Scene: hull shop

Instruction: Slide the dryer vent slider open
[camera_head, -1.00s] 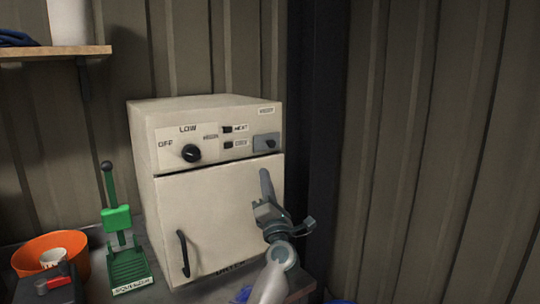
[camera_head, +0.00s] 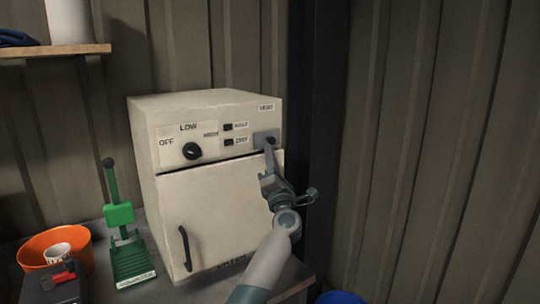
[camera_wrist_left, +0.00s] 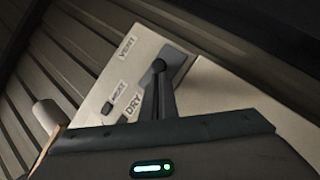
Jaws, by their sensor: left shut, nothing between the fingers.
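The dryer (camera_head: 225,210) is a cream box with a door and a control panel. Its vent slider plate (camera_head: 262,137) is grey, under a VENT label at the panel's upper right. A small dark slider knob (camera_head: 270,141) shows on the plate. My left gripper (camera_head: 269,149) is shut and empty, its tips at or just below the knob, overlapping the plate's lower edge. In the left wrist view the shut fingers (camera_wrist_left: 156,95) point at the grey plate (camera_wrist_left: 179,58); a dark round end shows over it. I cannot tell whether they touch. My right gripper is out of view.
The dryer stands on a grey bench. A green press (camera_head: 124,240), an orange bowl (camera_head: 35,250) with a cup, and a dark box with a red part stand at left. A dark post (camera_head: 317,150) and corrugated wall are right of the dryer.

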